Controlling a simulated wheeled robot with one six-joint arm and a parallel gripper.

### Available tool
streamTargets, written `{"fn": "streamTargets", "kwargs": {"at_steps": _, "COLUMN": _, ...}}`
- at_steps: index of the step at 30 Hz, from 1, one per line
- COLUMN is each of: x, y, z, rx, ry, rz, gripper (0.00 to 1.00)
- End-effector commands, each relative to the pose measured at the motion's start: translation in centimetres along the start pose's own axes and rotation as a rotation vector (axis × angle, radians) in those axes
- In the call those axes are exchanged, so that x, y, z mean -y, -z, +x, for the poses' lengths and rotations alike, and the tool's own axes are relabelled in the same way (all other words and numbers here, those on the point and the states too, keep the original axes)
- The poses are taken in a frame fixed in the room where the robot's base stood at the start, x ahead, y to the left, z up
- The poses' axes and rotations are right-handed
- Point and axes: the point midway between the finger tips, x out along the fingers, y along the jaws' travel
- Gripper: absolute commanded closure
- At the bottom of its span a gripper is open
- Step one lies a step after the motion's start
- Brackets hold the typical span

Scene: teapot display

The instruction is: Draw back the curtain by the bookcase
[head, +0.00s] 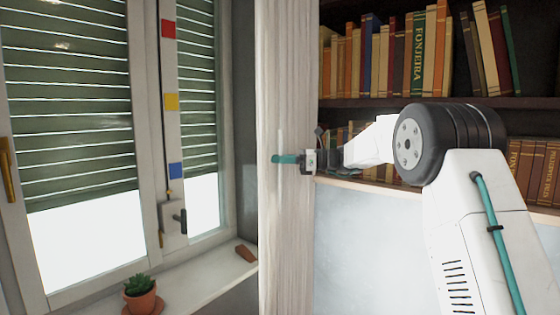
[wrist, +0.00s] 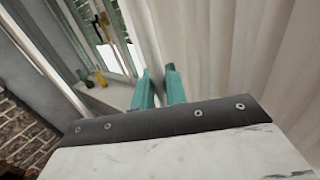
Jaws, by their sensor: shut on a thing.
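The curtain (head: 285,80) is a pale, pleated cloth gathered in a narrow vertical strip between the window and the bookcase (head: 440,102). In the wrist view the curtain (wrist: 235,60) fills the upper right with long folds. My gripper (head: 284,159) reaches the curtain from the right at mid height, its teal finger lying across the cloth. In the wrist view my gripper (wrist: 159,82) has both teal fingertips at the curtain's window-side edge, shut on its cloth. The exact pinch between the fingers is hard to make out.
The window (head: 70,110), with green slatted blinds, stands left of the curtain. On its sill are a potted succulent (head: 140,292) and a small brown object (head: 246,253). Books (head: 405,55) fill the shelves behind my arm. A pale panel (head: 365,240) lies below the shelves.

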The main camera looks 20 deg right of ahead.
Motion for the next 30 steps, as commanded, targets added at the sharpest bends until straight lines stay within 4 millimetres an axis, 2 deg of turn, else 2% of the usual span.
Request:
{"fn": "streamTargets", "kwargs": {"at_steps": 5, "x": 0.0, "y": 0.1, "z": 0.0, "rx": -0.001, "ry": 0.0, "rz": 0.001, "gripper": 1.0}}
{"fn": "streamTargets", "kwargs": {"at_steps": 6, "x": 0.0, "y": 0.1, "z": 0.0, "rx": -0.001, "ry": 0.0, "rz": 0.001, "gripper": 0.75}}
{"fn": "streamTargets", "kwargs": {"at_steps": 7, "x": 0.0, "y": 0.1, "z": 0.0, "rx": -0.001, "ry": 0.0, "rz": 0.001, "gripper": 0.68}}
{"fn": "streamTargets", "kwargs": {"at_steps": 17, "x": 0.1, "y": 0.0, "z": -0.4, "rx": 0.0, "ry": 0.003, "rz": 0.0, "gripper": 0.68}}
{"fn": "streamTargets", "kwargs": {"at_steps": 20, "x": 0.1, "y": 0.0, "z": -1.5, "rx": 0.0, "ry": 0.004, "rz": 0.0, "gripper": 0.68}}
{"fn": "streamTargets", "kwargs": {"at_steps": 30, "x": 0.1, "y": 0.0, "z": -6.9, "rx": 0.0, "ry": 0.003, "rz": 0.0, "gripper": 0.68}}
